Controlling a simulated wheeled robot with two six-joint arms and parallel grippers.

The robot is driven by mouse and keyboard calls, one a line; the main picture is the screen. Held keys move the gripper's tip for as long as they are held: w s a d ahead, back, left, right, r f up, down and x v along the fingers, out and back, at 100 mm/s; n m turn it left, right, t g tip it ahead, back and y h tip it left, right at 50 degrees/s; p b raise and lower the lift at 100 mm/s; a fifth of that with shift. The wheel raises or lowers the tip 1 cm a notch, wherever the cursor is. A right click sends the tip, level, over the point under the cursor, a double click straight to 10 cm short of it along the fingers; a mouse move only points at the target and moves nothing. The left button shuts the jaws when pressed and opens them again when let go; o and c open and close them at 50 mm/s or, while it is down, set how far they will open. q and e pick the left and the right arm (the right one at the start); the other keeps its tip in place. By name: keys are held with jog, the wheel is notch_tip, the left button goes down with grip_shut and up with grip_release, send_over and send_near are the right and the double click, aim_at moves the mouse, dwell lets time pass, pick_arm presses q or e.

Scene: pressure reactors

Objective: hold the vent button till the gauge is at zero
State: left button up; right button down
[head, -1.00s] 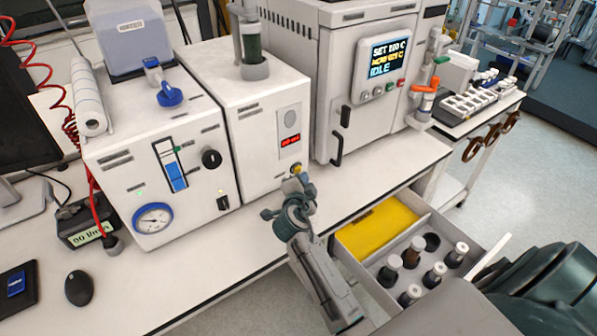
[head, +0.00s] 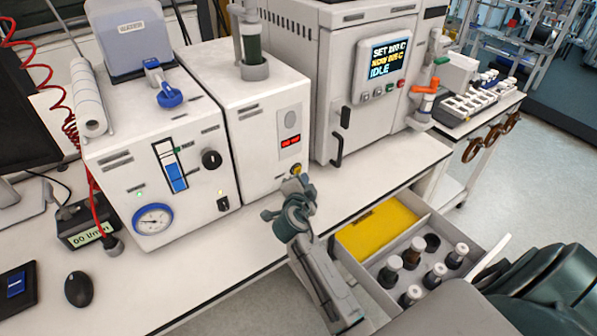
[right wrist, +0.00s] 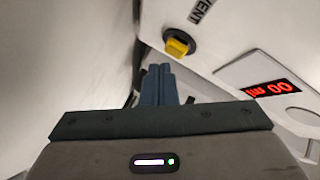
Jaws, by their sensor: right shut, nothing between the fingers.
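The yellow vent button (head: 296,168) is low on the front of the white cabinet with the red display. It shows clearly in the right wrist view (right wrist: 178,45), beside a label ending in "ENT". My right gripper (head: 296,183) is just in front of and below the button. Its fingers (right wrist: 157,85) are shut and empty, and the tips look apart from the button. The blue-rimmed round gauge (head: 153,219) is on the cabinet to the left; its needle is too small to read. My left gripper is not in view.
A red display (head: 290,141) is above the button. The oven (head: 370,90) with its screen reading IDLE stands to the right. An open drawer with a yellow mat (head: 375,228) and several bottles juts out at front right. The bench front strip is mostly clear.

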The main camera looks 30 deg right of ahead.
dwell(0.8)
jog(key=shift+w+f+b, duration=0.1)
jog(key=shift+w+b, duration=0.2)
jog(key=shift+b, duration=0.3)
jog(key=shift+w, duration=0.15)
jog(key=shift+w+b, duration=0.35)
jog(key=shift+b, duration=0.2)
jog(key=shift+s, duration=0.15)
dwell(1.1)
jog(key=shift+s, duration=0.7)
jog(key=shift+s+b, duration=0.3)
jog(key=shift+s, duration=0.25)
jog(key=shift+s+d, duration=0.2)
jog(key=shift+s, duration=1.7)
